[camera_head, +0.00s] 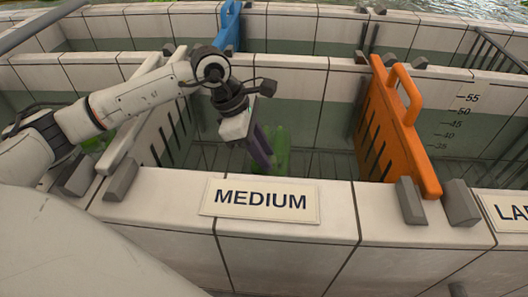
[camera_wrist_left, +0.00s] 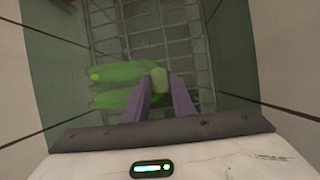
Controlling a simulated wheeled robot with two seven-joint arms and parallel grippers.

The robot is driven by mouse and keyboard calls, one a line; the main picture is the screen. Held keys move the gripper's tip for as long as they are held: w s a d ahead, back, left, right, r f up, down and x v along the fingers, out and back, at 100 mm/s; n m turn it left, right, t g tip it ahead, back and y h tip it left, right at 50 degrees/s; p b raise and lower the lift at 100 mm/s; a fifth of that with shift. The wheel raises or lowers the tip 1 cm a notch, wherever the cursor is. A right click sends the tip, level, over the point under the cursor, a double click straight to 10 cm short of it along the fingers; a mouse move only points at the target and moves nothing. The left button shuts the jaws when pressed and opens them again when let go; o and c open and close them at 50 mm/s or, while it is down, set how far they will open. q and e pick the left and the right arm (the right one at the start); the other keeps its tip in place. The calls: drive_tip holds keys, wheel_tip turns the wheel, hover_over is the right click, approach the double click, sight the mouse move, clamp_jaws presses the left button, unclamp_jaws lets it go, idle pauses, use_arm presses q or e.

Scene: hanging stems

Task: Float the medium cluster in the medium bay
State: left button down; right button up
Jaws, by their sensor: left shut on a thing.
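The medium cluster is a green bunch of bananas (camera_head: 281,150), inside the bay whose front wall carries the MEDIUM sign (camera_head: 260,201). My left gripper (camera_head: 261,158) points down into this medium bay (camera_head: 340,200), with its purple fingers beside the bunch. In the left wrist view the fingers (camera_wrist_left: 158,92) are shut on the pale crown of the cluster (camera_wrist_left: 112,86), and the bananas extend to the left over a grid floor. Part of the bunch is hidden behind the fingers in the head view. Whether it touches water or floor is unclear. My right gripper is not in view.
An orange gate panel with a handle (camera_head: 397,125) stands on the bay's right side. A white slotted panel (camera_head: 165,130) stands on its left. A blue panel (camera_head: 229,28) is behind. More green (camera_head: 97,140) shows in the left bay, partly behind my arm.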

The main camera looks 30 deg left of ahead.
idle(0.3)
use_arm(q)
drive_tip(key=c, duration=1.4)
unclamp_jaws()
drive_tip(key=shift+c, duration=0.2)
drive_tip(key=shift+s+f, duration=0.1)
drive_tip(key=shift+f, duration=0.1)
drive_tip(key=shift+a+r, duration=0.15)
drive_tip(key=shift+r, duration=0.25)
drive_tip(key=s+a+r+p, duration=0.1)
drive_tip(key=r+p, duration=0.5)
drive_tip(key=r, duration=0.7)
drive_tip(key=s+a+r+p, duration=0.1)
drive_tip(key=r+p, duration=0.5)
drive_tip(key=r, duration=0.7)
drive_tip(key=shift+a+r+p, duration=0.25)
drive_tip(key=shift+a+p, duration=0.15)
drive_tip(key=shift+a, duration=0.15)
